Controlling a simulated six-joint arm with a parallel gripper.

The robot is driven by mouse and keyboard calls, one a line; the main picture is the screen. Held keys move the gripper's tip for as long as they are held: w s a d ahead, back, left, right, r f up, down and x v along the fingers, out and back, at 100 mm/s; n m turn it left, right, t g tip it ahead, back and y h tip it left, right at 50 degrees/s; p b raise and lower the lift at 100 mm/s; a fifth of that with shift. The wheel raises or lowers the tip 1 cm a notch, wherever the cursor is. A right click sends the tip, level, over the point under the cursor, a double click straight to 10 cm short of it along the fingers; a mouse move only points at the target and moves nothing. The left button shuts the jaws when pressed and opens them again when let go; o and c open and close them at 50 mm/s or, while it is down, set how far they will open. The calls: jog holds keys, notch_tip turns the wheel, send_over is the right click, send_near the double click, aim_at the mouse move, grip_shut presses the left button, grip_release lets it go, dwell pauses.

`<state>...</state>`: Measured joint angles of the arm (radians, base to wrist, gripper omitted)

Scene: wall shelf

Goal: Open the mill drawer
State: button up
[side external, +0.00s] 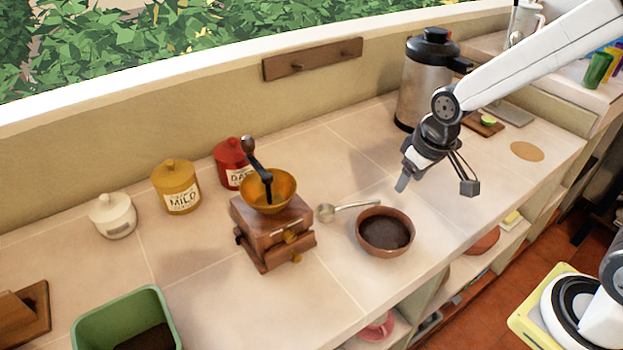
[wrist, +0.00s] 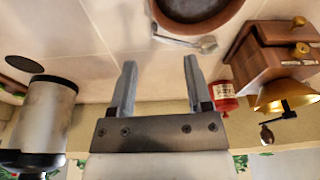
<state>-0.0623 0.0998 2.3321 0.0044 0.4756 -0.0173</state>
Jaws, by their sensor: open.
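The mill (side external: 272,225) stands on the tiled counter, a wooden box with a brass bowl and a dark crank on top. Its drawer, with a brass knob (side external: 296,257), is low on the front and looks shut. A second brass knob (side external: 290,236) sits above it. In the wrist view the mill (wrist: 270,55) is at the upper right, upside down, with both knobs showing. My gripper (side external: 436,188) is open and empty above the counter, right of the mill and beyond the brown bowl. Its two fingers show apart in the wrist view (wrist: 160,70), touching nothing.
A brown bowl of dark grounds (side external: 385,232) and a metal scoop (side external: 345,210) lie between my gripper and the mill. A steel flask (side external: 425,85) stands behind my gripper. Red (side external: 232,160), yellow (side external: 177,187) and white jars line the wall. Counter in front of the mill is clear.

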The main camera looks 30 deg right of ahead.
jog(key=w+a+r+n, duration=0.1)
jog(key=w+a+r, duration=0.4)
jog(key=w+a, duration=0.2)
jog(key=w+a+r+n, duration=0.2)
jog(key=w+a+r, duration=0.2)
jog(key=w+a, duration=0.3)
jog(key=w, duration=0.3)
jog(key=shift+r+y, duration=0.4)
jog(key=shift+d, duration=0.1)
